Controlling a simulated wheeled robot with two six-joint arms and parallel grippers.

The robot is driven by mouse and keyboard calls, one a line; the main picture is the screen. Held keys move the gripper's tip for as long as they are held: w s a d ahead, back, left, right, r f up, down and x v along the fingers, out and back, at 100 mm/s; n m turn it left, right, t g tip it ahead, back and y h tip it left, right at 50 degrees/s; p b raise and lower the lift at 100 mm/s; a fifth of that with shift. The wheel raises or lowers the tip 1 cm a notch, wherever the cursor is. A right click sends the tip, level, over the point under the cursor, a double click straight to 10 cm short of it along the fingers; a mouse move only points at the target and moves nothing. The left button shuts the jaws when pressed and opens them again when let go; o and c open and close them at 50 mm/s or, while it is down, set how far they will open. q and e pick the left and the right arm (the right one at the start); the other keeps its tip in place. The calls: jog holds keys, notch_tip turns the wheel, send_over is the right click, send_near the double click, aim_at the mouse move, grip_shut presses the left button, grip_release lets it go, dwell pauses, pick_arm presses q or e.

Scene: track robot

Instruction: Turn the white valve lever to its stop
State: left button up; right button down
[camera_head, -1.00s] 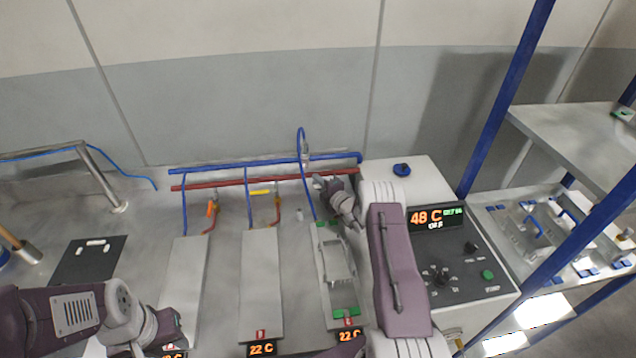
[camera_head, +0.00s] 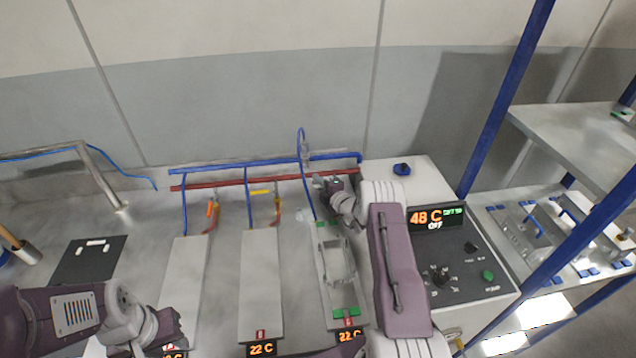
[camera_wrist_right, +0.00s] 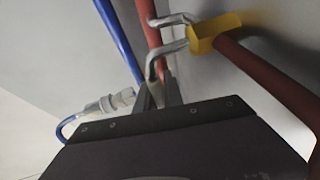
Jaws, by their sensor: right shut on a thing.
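The white valve lever (camera_wrist_right: 154,67) shows in the right wrist view as a pale bent rod from the yellow valve body (camera_wrist_right: 214,32), running down between my fingers. My right gripper (camera_wrist_right: 163,93) is shut on its lower end; the exact contact is partly hidden. In the head view my right gripper (camera_head: 321,183) is at the red pipe, above the far end of the rightmost plate, and the lever cannot be made out there. My left gripper (camera_head: 152,345) is low at the left by the leftmost plate; its fingertips are not clear.
Blue (camera_head: 240,164) and red (camera_head: 240,183) pipes run along the back. Orange (camera_head: 211,209) and yellow (camera_head: 260,192) levers stand left of my right gripper. A control box (camera_head: 462,262) reading 48 C is close to my right arm. A shelf rack (camera_head: 500,110) stands at the right.

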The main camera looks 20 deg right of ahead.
jog(key=shift+f, duration=0.1)
dwell(0.3)
jog(key=shift+s+f+y+b, duration=0.1)
jog(key=shift+s+y+b, duration=0.05)
jog(key=shift+y+b, duration=0.3)
jog(key=shift+s+a+n+y, duration=0.15)
jog(key=shift+n+y, duration=0.1)
jog(key=shift+n, duration=0.25)
jog(key=shift+s+a+y+b, duration=0.1)
jog(key=shift+s+y+b, duration=0.05)
jog(key=shift+y+b, duration=0.25)
jog(key=c, duration=1.5)
grip_release()
jog(key=shift+o, duration=0.2)
